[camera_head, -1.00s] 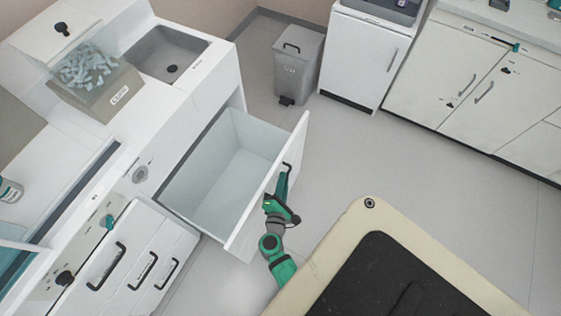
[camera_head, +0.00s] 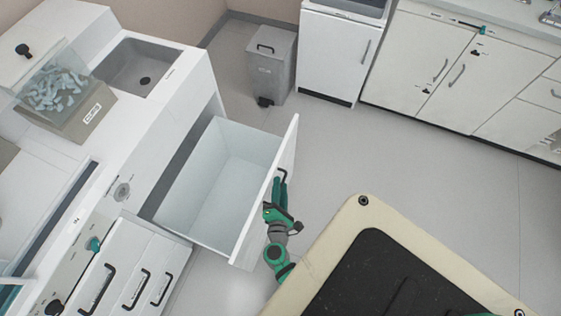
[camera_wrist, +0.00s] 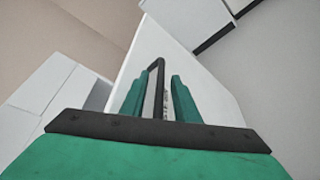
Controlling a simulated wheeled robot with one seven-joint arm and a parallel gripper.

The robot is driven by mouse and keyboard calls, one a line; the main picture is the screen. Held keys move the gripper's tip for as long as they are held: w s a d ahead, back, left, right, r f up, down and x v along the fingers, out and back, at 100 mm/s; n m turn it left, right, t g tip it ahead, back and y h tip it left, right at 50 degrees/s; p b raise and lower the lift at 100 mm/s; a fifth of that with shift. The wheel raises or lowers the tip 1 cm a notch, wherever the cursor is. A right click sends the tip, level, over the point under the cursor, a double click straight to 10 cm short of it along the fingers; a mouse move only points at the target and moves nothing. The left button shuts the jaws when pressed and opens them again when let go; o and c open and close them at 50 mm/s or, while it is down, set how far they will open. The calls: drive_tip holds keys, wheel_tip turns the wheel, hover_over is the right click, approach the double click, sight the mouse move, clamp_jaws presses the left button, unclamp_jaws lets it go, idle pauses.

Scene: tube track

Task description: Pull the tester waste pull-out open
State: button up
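The tester waste pull-out (camera_head: 262,210) is a deep white drawer with a pale, empty inside, standing far out of the white bench front. Its black bar handle (camera_head: 281,176) is on the outer face. My gripper (camera_head: 277,190), green and dark grey, is at this handle. In the wrist view, the black handle (camera_wrist: 158,75) stands between the two green fingers of my gripper (camera_wrist: 160,98), which are close together around it. The white front panel (camera_wrist: 205,88) lies behind them. The exact finger contact is hard to see.
A grey bin (camera_head: 270,70) stands at the back wall beside a white cabinet (camera_head: 338,50). White cupboards (camera_head: 445,70) line the right. My base top fills the lower right. Three handled drawers (camera_head: 128,275) are at lower left. Open floor (camera_head: 400,165) lies right of the pull-out.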

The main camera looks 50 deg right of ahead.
drive_tip(key=shift+s, duration=0.1)
drive_tip(key=v, duration=1)
drive_tip(key=shift+a, duration=0.35)
drive_tip(key=shift+s+r, duration=0.1)
drive_tip(key=shift+s, duration=0.05)
